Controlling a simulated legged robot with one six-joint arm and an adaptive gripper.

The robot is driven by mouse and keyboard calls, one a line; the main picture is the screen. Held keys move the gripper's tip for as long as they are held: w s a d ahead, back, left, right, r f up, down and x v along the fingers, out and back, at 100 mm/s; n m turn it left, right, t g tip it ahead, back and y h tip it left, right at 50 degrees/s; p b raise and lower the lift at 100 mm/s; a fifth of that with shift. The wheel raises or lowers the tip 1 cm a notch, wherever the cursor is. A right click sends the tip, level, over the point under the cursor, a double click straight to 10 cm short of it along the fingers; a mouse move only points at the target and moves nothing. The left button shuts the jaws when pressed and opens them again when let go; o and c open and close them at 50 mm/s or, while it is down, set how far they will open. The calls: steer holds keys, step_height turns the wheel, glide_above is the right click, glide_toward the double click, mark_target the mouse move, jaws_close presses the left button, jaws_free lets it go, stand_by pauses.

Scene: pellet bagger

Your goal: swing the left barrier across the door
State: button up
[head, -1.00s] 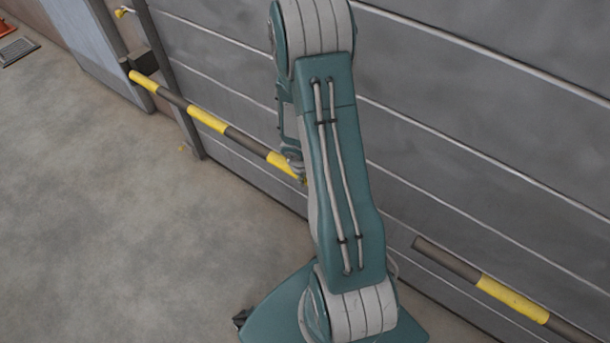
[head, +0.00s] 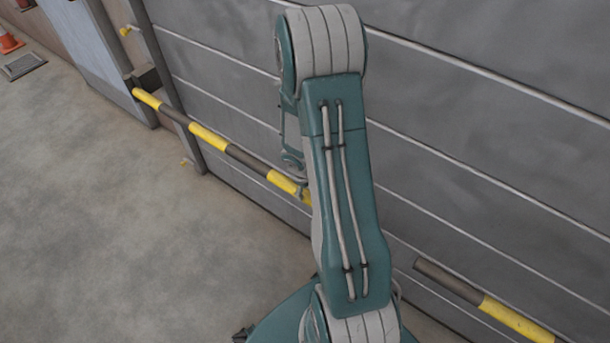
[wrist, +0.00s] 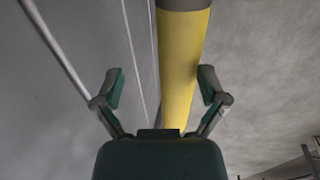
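The left barrier (head: 245,158), a yellow and dark striped bar, reaches from a dark bracket (head: 147,77) at the upper left along the grey slatted door (head: 440,120). Its free end is hidden behind my arm. In the wrist view the bar's yellow part (wrist: 183,75) runs between the two fingers of my gripper (wrist: 160,90), closer to the right finger. The fingers are spread apart, with a clear gap on the left side. In the head view my gripper is mostly hidden by my arm.
A second striped bar (head: 510,315) lies along the door at the lower right. An orange cone (head: 8,42) and a floor grate (head: 22,67) are at the far upper left. The concrete floor (head: 110,230) on the left is clear.

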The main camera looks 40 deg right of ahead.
steer(key=v, duration=0.9)
steer(key=shift+s, duration=0.1)
steer(key=s+a+r+m+t, duration=0.1)
steer(key=a+r, duration=0.4)
steer(key=r, duration=0.3)
steer(key=s+a+r+m+t, duration=0.1)
steer(key=a+r, duration=0.3)
steer(key=r, duration=0.4)
steer(key=s+a+r+m+t+y, duration=0.1)
steer(key=s+a+r+t+y, duration=0.1)
steer(key=s+a+r, duration=0.7)
steer(key=shift+s+r+t, duration=0.2)
steer(key=shift+r+t, duration=0.1)
steer(key=shift+t, duration=0.1)
